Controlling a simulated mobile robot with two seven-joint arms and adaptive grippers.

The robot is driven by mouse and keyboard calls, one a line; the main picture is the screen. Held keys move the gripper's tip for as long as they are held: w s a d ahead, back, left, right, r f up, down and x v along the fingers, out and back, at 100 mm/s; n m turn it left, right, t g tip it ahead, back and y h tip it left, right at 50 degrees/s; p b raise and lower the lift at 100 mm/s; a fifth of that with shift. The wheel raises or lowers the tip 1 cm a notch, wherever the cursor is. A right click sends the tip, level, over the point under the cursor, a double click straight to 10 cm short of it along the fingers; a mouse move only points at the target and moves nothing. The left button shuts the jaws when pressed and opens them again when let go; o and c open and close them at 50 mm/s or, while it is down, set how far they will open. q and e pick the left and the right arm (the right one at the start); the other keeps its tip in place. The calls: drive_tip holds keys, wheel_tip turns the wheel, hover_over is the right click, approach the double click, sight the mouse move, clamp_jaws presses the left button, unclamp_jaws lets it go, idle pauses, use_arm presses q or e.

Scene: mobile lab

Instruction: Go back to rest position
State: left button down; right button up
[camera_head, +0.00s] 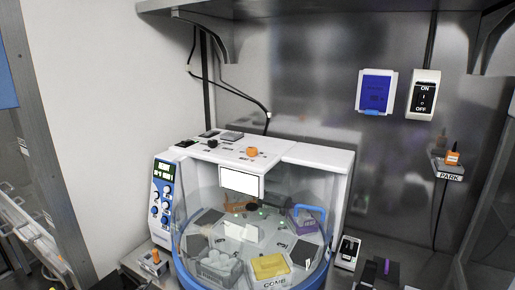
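Neither my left gripper nor my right gripper shows in the head view. A white lab machine (310,160) with a rounded clear front stands against the metal wall. Behind the cover are a yellow block (270,266), a grey bin (218,270) and several other small items. Whether anything is held by my grippers cannot be seen.
A metal shelf (270,22) overhangs the machine. A blue-covered box (375,92) and an ON/OFF switch (424,95) are on the wall. A PARK holder (450,173) is at the right. Small devices stand on the bench beside the machine. Cables hang behind.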

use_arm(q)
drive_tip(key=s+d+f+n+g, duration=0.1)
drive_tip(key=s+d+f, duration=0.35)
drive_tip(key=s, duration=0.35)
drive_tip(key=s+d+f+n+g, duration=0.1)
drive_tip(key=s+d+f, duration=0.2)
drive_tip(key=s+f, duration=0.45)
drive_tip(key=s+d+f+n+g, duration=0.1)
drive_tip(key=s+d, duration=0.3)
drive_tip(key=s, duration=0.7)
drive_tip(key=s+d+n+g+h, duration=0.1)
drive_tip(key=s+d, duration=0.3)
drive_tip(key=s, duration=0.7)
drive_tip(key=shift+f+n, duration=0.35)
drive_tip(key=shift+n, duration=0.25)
